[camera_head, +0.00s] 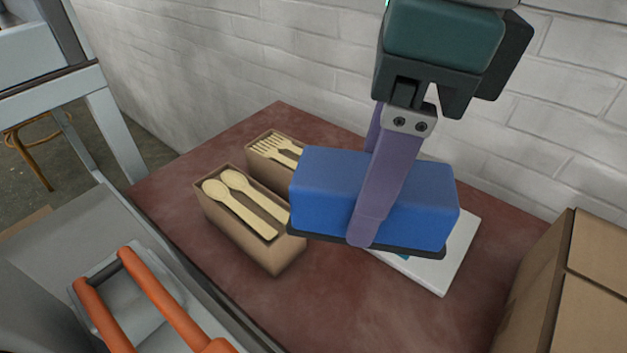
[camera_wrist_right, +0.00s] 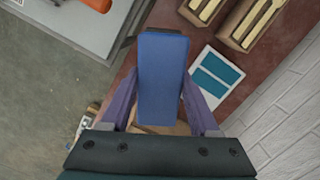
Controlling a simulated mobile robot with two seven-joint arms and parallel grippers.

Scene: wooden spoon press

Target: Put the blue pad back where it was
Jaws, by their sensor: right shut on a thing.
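The blue pad (camera_head: 322,180) is a blue block with a dark base; it also shows in the right wrist view (camera_wrist_right: 163,75). My right gripper (camera_head: 365,215) comes down from above with its purple fingers shut on the pad's two long sides, and in the right wrist view (camera_wrist_right: 160,98) a finger lies along each side. The pad looks held above the table, in front of a white board (camera_head: 452,258) in the head view. In the wrist view the white board (camera_wrist_right: 213,99) with two teal rectangles lies beside the pad, uncovered. My left gripper is not in view.
A box of wooden spoons (camera_head: 268,259) and a box of wooden forks (camera_head: 262,176) stand left of the pad on the dark red table (camera_head: 330,310). Cardboard boxes (camera_head: 590,290) stand at the right. A grey machine with an orange handle (camera_head: 155,300) is at lower left. A white brick wall (camera_head: 310,55) is behind.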

